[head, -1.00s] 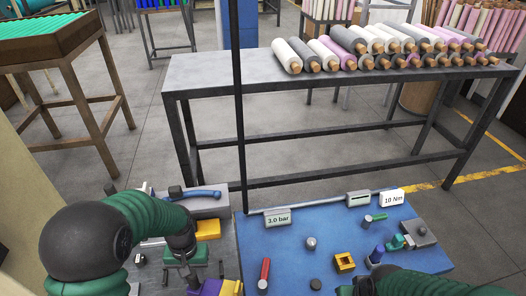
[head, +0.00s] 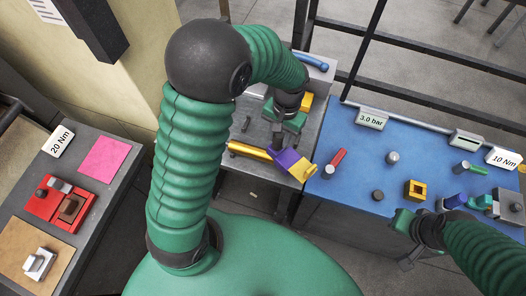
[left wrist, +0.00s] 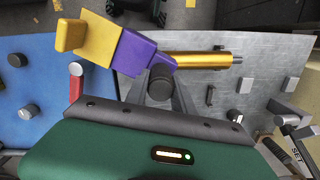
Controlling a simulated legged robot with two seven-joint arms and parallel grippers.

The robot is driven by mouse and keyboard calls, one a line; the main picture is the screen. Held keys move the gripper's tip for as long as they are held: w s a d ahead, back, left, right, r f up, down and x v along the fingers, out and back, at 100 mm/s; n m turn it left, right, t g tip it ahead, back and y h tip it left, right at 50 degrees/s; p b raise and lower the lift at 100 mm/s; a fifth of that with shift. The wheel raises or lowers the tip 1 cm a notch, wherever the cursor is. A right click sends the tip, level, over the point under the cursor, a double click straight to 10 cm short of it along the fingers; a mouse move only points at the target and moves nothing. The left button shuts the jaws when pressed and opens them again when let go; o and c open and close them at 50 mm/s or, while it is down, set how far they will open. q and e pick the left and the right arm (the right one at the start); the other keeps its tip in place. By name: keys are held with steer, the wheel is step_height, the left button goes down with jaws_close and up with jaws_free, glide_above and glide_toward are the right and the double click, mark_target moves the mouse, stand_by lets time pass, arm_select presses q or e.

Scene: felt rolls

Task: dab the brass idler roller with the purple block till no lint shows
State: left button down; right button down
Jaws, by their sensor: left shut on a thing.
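The purple block (head: 288,160), with a yellow piece (head: 302,170) at its outer end, is below my left gripper (head: 286,128) in the head view. The left gripper is shut on the purple block; the block (left wrist: 140,54) is just past the dark fingers in the left wrist view. The brass idler roller (head: 248,150) lies at the block's side; in the left wrist view the roller (left wrist: 203,60) ends against or very close to the block, and I cannot tell whether they touch. Lint is too small to make out. My right gripper (head: 405,243) shows partly over the blue table's front edge; its jaw state is unclear.
The blue table (head: 345,185) at the right holds a red-handled tool (head: 336,160), a yellow square piece (head: 415,190) and small knobs. A grey bench (head: 110,175) at the left bears a red fixture (head: 62,203) and a pink sheet (head: 104,157).

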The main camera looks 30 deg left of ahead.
arm_select(q)
steer(key=shift+a+r+p, duration=0.1)
steer(key=shift+r+p, duration=0.2)
steer(key=shift+p, duration=0.1)
steer(key=s+a+r+n+p, duration=0.1)
steer(key=a+r+n+p, duration=0.4)
steer(key=a+p, duration=0.5)
steer(key=p, duration=0.5)
steer(key=shift+s+a+n, duration=0.25)
steer(key=shift+s+n, duration=0.05)
steer(key=shift+n, duration=0.1)
steer(key=shift+d+r, duration=0.15)
step_height(320, 180, down, 7)
steer(key=b, duration=0.4)
steer(key=shift+s, duration=0.25)
